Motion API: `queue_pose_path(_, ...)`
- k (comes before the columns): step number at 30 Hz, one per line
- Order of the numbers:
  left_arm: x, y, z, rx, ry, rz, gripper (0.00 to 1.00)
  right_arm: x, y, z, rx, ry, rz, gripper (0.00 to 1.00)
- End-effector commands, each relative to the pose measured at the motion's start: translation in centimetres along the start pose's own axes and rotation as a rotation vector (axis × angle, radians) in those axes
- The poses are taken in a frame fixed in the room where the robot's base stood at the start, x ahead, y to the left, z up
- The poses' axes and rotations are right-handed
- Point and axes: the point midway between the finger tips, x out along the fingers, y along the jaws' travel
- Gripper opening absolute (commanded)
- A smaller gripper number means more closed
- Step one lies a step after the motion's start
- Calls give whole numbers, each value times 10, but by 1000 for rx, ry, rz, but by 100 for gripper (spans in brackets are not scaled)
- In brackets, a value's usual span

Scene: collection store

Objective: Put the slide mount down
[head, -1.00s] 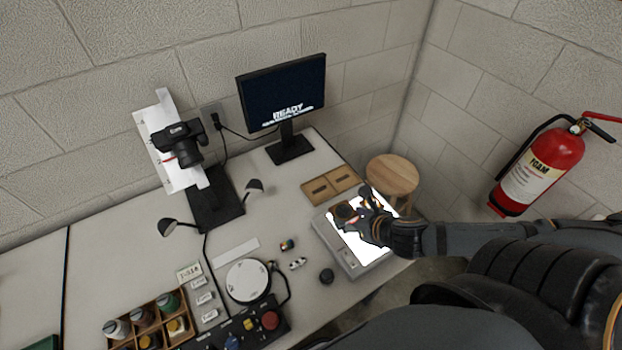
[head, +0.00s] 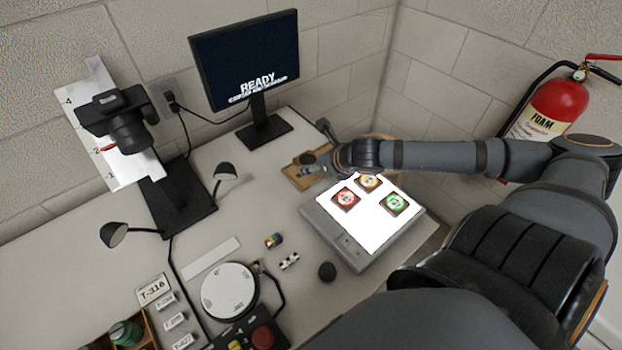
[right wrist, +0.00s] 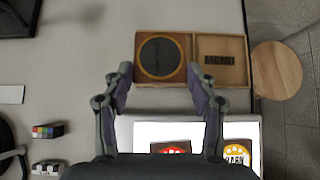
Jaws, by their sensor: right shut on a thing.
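My right gripper (head: 315,150) is shut on a slide mount (right wrist: 160,58), a brown square with a dark round centre. Its fingers (right wrist: 160,72) grip the mount from both sides in the right wrist view. The mount is over the left compartment of a wooden tray (right wrist: 240,83); I cannot tell whether it touches the tray floor. The tray's right compartment reads MEND and looks empty. In the head view the arm and gripper hide much of the tray (head: 297,181). My left gripper is not in view.
A lit light box (head: 334,243) bears a red mount (head: 346,198), an orange mount (head: 369,182) and a green mount (head: 394,203). A monitor (head: 245,60) stands behind the tray. A wooden stool (right wrist: 276,68) is beyond the table's edge. A camera stand (head: 172,200) is at left.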

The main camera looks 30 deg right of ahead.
Motion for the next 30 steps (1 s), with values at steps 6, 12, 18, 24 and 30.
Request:
queue_pose_path(6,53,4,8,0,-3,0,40,37,-8,-6,10,-7,1,22)
queue_pose_path(12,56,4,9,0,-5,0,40,42,-11,-4,2,-3,-4,22)
queue_pose_path(18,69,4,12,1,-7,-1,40,57,-10,-11,9,-1,6,22)
queue_pose_path(24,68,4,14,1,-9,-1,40,72,-10,-28,2,2,2,22)
queue_pose_path(30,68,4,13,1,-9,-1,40,72,-11,-28,0,1,1,22)
